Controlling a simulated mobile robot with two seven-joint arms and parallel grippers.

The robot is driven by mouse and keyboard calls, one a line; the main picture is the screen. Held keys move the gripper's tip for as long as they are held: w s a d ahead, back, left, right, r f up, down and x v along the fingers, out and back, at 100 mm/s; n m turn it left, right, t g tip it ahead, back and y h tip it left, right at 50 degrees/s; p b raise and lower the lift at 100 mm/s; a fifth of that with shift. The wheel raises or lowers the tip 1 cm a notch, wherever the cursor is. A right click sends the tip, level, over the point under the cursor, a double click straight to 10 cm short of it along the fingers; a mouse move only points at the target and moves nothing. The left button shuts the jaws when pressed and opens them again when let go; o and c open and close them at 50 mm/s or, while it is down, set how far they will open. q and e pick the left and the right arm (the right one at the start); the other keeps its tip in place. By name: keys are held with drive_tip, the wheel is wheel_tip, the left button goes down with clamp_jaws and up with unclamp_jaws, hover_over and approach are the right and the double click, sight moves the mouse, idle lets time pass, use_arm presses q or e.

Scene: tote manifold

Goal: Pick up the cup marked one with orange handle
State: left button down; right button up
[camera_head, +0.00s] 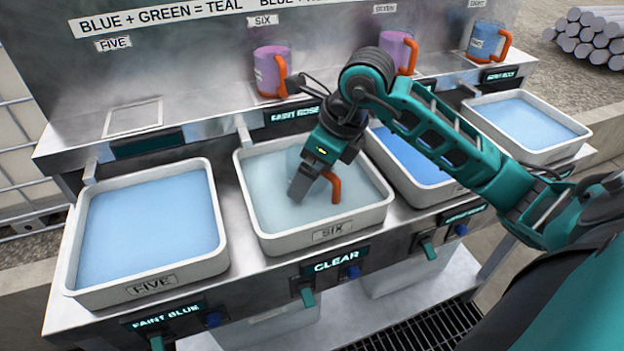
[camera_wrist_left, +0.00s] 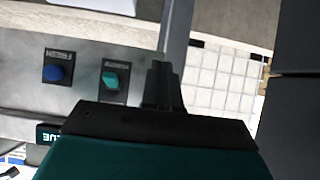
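A cup with an orange handle (camera_head: 333,188) is in the pale liquid of the tub marked SIX (camera_head: 332,232). Its body is mostly hidden by my right gripper (camera_head: 301,190), and no mark on it can be read. The right gripper reaches down into this tub, right beside the handle. I cannot tell whether its fingers are closed on the cup. No cup marked one can be read in either view. My left gripper (camera_wrist_left: 163,82) shows only in the left wrist view, with its fingers together and nothing visible between them.
The tub marked FIVE (camera_head: 150,283) with blue liquid stands to the left. More tubs with blue liquid stand to the right (camera_head: 526,125). Purple cups (camera_head: 268,72) (camera_head: 393,50) and a blue cup (camera_head: 484,42) stand on the back shelf. Levers and buttons line the front edge (camera_wrist_left: 110,80).

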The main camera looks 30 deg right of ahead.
drive_tip(key=shift+r, duration=0.1)
drive_tip(key=c, duration=1.1)
